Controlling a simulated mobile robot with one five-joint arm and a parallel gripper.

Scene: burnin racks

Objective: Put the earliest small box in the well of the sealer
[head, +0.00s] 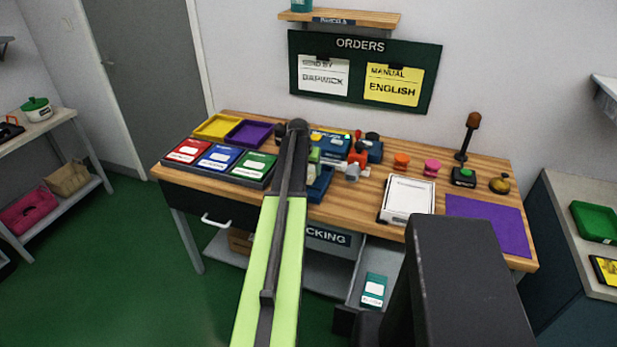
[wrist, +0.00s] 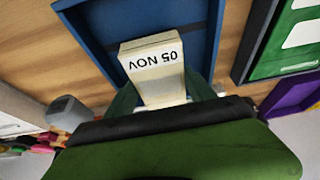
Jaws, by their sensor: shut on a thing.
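A cream small box (wrist: 153,68) printed "05 NOV" is between the green fingers of my gripper (wrist: 160,95) in the wrist view. My gripper is shut on it. The box is over or inside a blue tray (wrist: 98,50); whether it touches the tray floor I cannot tell. In the head view the blue tray (head: 321,184) shows partly behind my arm, at the table's middle, and the box is hidden or too small to make out. A white-topped device (head: 409,198) stands right of the middle; I cannot tell whether it is the sealer.
Red, blue and green labelled bins (head: 220,158) stand at the table's left. Yellow (head: 217,126) and purple (head: 247,132) trays lie behind them. Several small coloured objects crowd the table's back middle. A purple mat (head: 490,225) lies at right. An open drawer holds a teal item (head: 374,288).

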